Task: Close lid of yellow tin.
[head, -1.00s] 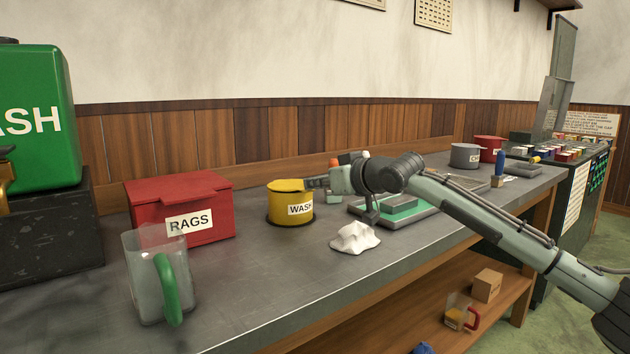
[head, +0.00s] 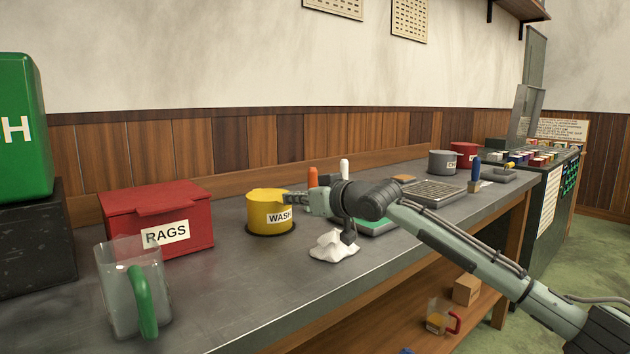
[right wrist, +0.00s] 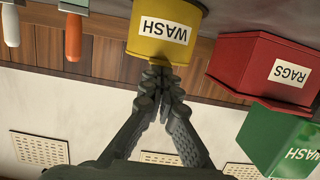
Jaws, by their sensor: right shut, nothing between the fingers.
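The yellow tin (head: 270,217), labelled WASH, stands upright on the grey bench between the red RAGS box and my right arm. Its top is seen nearly edge-on, and I cannot tell whether its lid is fully down. My right gripper (head: 292,197) is shut and empty at the tin's upper right edge, where it hides part of the rim. In the right wrist view, which is upside down, the shut fingertips (right wrist: 161,76) are at the top edge of the tin (right wrist: 165,30); I cannot tell whether they touch. My left gripper is not in view.
The red RAGS box (head: 158,222) and a clear mug with a green handle (head: 130,290) stand left of the tin. A crumpled white rag (head: 333,246) lies in front of my right gripper. Orange (head: 313,178) and white (head: 344,169) handled tools stand behind it.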

